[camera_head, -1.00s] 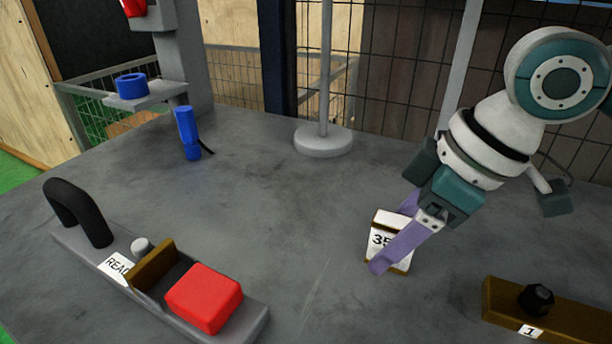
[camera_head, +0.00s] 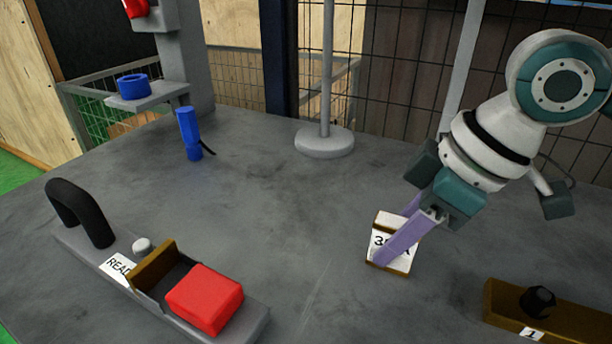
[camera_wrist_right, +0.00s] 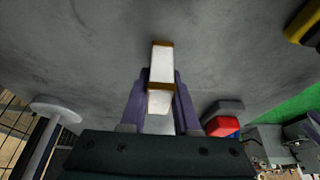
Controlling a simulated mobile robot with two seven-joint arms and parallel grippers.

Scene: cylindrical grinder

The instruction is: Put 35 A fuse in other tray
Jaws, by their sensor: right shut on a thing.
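The 35 A fuse (camera_head: 381,241) is a white block with brown ends and a "35 A" label, on the grey table right of centre in the head view. My right gripper (camera_head: 391,243) is shut on it from above, with the near purple finger across the label. In the right wrist view the fuse (camera_wrist_right: 161,65) sits between the two purple fingers (camera_wrist_right: 160,98). A brown tray (camera_head: 580,326) labelled "1", with a black knob, is at the right edge. My left gripper is not in view.
A red block (camera_head: 204,298) and a brown plate (camera_head: 153,265) are on the grey tray. A blue flashlight (camera_head: 189,133) and a round post base (camera_head: 324,142) stand at the back. The middle of the table is clear.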

